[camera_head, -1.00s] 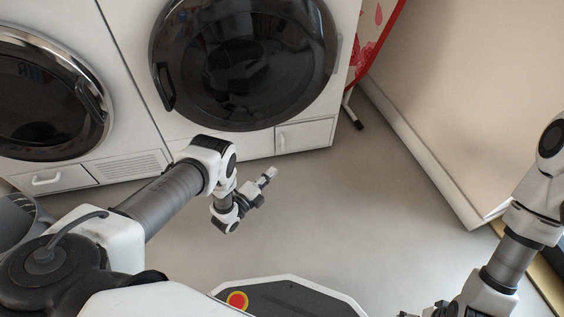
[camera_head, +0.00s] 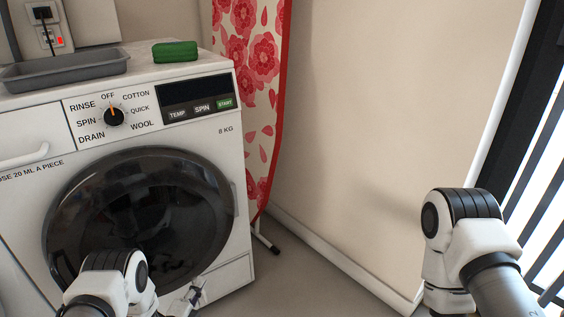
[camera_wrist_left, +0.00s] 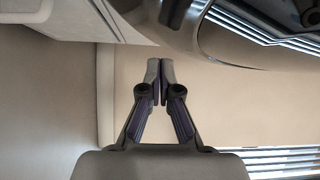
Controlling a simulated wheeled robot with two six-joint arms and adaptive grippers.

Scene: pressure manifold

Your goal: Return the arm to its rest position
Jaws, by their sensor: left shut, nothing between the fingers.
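My left gripper (camera_head: 196,293) is low in the head view, in front of the washing machine's lower right corner. Its fingers also show in the left wrist view (camera_wrist_left: 160,72), shut tip to tip with nothing between them. The left arm comes in from the bottom left, its white and black joint (camera_head: 108,280) overlapping the machine's door. My right arm (camera_head: 465,245) shows at the lower right, bent in front of the wall. The right gripper is out of the picture.
The washing machine (camera_head: 232,150) fills the left side. On its top are a grey tray (camera_head: 66,70) and a green block (camera_head: 175,52). A red-flowered ironing board (camera_head: 262,90) leans beside it. A beige wall (camera_head: 370,120) and a barred window (camera_head: 545,170) are on the right. Some floor (camera_head: 290,285) is clear.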

